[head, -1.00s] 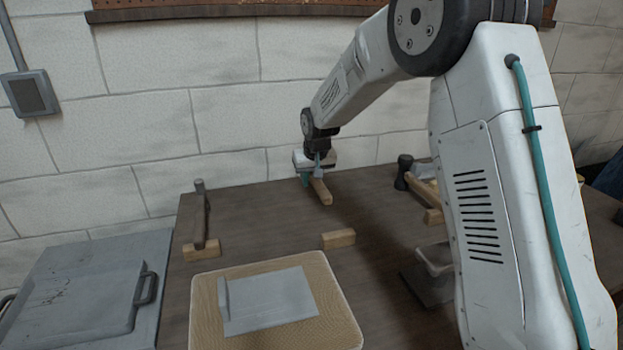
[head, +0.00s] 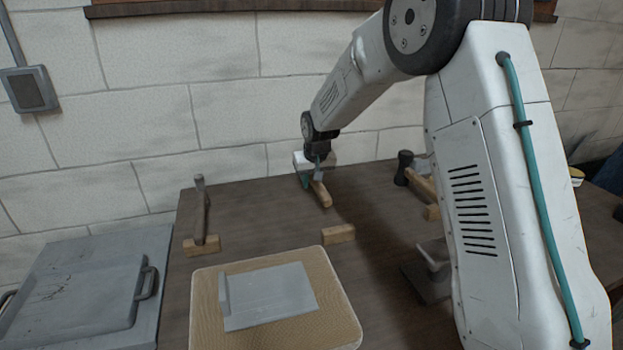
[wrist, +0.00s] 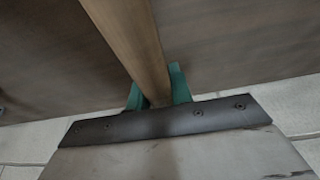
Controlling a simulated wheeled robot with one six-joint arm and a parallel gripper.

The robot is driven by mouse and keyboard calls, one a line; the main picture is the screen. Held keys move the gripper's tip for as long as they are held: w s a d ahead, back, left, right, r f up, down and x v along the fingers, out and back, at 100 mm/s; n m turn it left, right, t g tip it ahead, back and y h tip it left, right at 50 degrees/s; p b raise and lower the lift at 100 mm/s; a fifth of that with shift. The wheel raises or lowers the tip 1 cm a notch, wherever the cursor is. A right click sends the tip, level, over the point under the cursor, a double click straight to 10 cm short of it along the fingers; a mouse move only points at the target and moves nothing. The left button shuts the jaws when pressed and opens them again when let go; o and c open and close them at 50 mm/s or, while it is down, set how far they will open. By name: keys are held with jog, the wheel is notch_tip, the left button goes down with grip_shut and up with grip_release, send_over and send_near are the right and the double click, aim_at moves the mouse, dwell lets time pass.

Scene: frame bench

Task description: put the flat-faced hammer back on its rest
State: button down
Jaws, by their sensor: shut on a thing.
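My gripper (head: 311,181) is shut on a wooden handle (head: 322,196), which I take to be the flat-faced hammer's, over the far middle of the bench. The same handle (wrist: 132,40) runs between the green fingers (wrist: 158,92) in the wrist view. The hammer's head is hidden or too small to make out. A bare wooden block (head: 338,234), which looks like a rest, stands nearer than the handle. Whether the handle touches the bench is unclear.
A hammer (head: 201,210) sits on a block at left. A dark-headed hammer (head: 404,165) lies at right, partly behind my arm. A tan mat (head: 345,318) with a grey plate (head: 270,296) is in front. A grey panel (head: 75,300) is at left.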

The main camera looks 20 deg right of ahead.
aim_at(321, 185)
jog(key=shift+f, duration=0.4)
jog(key=c, duration=1.2)
grip_release()
jog(key=shift+o, duration=0.2)
jog(key=v, duration=0.7)
jog(key=shift+s+r, duration=0.1)
jog(key=shift+r, duration=0.05)
jog(key=s, duration=0.2)
jog(key=s+f+g, duration=0.2)
jog(key=s, duration=0.1)
jog(key=shift+s+d, duration=0.15)
jog(key=shift+s, duration=0.15)
jog(key=s+d+r, duration=0.1)
jog(key=s+r, duration=0.2)
jog(key=s, duration=1)
jog(key=s+d+r, duration=0.1)
jog(key=s+r, duration=0.3)
jog(key=s, duration=1)
jog(key=s+r, duration=0.4)
jog(key=s, duration=0.9)
jog(key=shift+s+d+g, duration=0.25)
jog(key=shift+d+g, duration=0.05)
jog(key=shift+d, duration=0.1)
